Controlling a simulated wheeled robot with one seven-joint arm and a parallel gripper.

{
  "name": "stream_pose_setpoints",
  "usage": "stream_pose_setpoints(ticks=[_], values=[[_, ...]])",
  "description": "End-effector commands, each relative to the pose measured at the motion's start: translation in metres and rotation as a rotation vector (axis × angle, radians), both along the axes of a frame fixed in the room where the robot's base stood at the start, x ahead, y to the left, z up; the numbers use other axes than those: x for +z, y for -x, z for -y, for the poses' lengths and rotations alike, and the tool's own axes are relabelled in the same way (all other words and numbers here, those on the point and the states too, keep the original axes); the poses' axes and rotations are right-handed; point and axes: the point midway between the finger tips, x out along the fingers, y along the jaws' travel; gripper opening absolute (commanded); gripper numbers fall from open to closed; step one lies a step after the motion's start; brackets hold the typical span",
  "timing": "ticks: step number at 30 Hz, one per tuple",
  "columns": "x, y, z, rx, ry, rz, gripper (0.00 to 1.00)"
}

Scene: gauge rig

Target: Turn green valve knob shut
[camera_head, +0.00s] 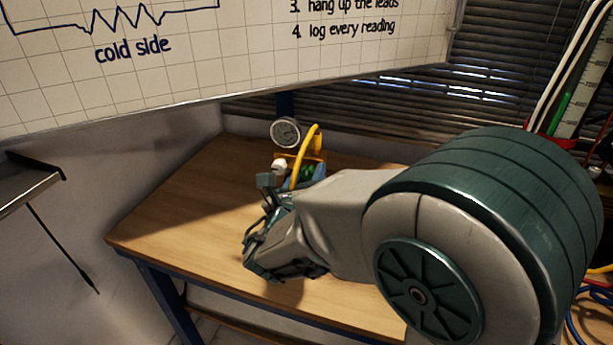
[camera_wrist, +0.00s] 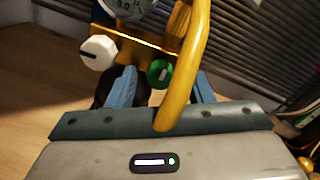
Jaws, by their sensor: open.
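A yellow curved pipe (camera_wrist: 184,66) passes in front, just right of the green knob. In the head view the green knob (camera_head: 308,170) is small and partly hidden by my gripper.
The rig's round gauge (camera_head: 286,132) stands above the knobs. The wooden table (camera_head: 190,205) is bare to the left and front. A whiteboard (camera_head: 220,60) hangs at upper left. Cables (camera_head: 585,325) lie at lower right.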

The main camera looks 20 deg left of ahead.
Motion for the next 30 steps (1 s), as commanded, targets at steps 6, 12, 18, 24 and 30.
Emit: stream_pose_setpoints(ticks=[6,12,18,24,30], values=[[0.0001,0.0002,0.0002,-0.001,0.000,0.000,0.19],[0.0000,0.0003,0.0001,-0.001,-0.001,0.000,0.02],[-0.0014,0.0002,0.0003,-0.001,-0.030,0.001,0.02],[-0.0036,0.0000,0.0005,-0.001,-0.129,0.004,0.02],[-0.0056,-0.0001,0.0006,-0.002,-0.294,0.007,0.02]])
